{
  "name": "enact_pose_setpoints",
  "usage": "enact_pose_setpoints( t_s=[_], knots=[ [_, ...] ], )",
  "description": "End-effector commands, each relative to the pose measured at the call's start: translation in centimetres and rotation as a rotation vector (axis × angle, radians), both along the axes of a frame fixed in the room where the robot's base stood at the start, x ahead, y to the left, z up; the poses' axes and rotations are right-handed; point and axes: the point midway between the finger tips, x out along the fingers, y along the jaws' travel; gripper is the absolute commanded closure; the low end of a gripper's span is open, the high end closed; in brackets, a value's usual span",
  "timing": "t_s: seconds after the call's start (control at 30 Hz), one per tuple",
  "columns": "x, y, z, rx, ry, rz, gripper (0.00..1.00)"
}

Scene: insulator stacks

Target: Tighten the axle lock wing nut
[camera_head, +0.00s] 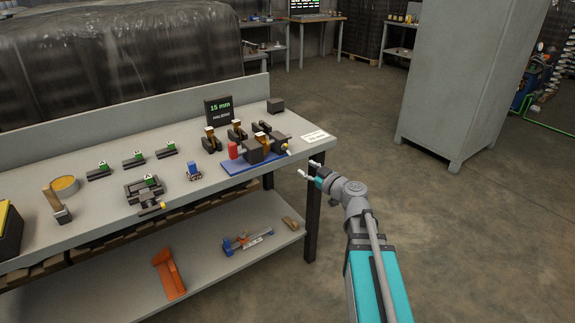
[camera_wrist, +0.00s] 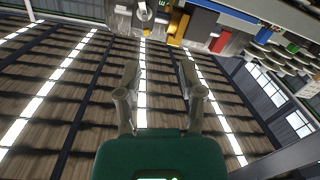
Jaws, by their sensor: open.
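A fixture on a blue base plate (camera_head: 254,161) stands near the right end of the workbench. It has dark grey blocks, a brass-coloured middle piece (camera_head: 262,141) and a red part (camera_head: 233,150) at its left. A small yellow piece (camera_head: 285,147) sits at its right end; it may be the wing nut, but it is too small to tell. My gripper (camera_head: 308,169) is open and empty, just off the bench's right front corner and apart from the fixture. In the wrist view the open fingers (camera_wrist: 160,78) have nothing between them; yellow and red parts (camera_wrist: 178,27) show beyond.
A white label card (camera_head: 315,137) lies at the bench's (camera_head: 105,221) right end. A dark "15 mm" display (camera_head: 218,110) stands behind the fixture. Several small clamps and green-topped parts lie to the left. A grey cabinet (camera_head: 465,75) stands beyond clear floor at the right.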

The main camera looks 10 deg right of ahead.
Motion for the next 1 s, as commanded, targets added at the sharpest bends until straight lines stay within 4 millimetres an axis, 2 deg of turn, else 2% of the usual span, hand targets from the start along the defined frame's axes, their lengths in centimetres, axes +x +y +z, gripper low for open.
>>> enact_pose_setpoints(
  t_s=[0.03, 0.27, 0.77, 1.0],
  knots=[
    [0.3, -0.6, -0.8, -0.002, -0.021, -0.018, 0.50],
    [0.6, -1.6, -0.7, -0.011, -0.067, -0.055, 0.50],
    [0.8, -1.2, -0.6, -0.012, -0.068, -0.053, 0.50],
    [1.6, -0.2, -0.7, -0.011, -0.066, -0.050, 0.50]
  ],
)
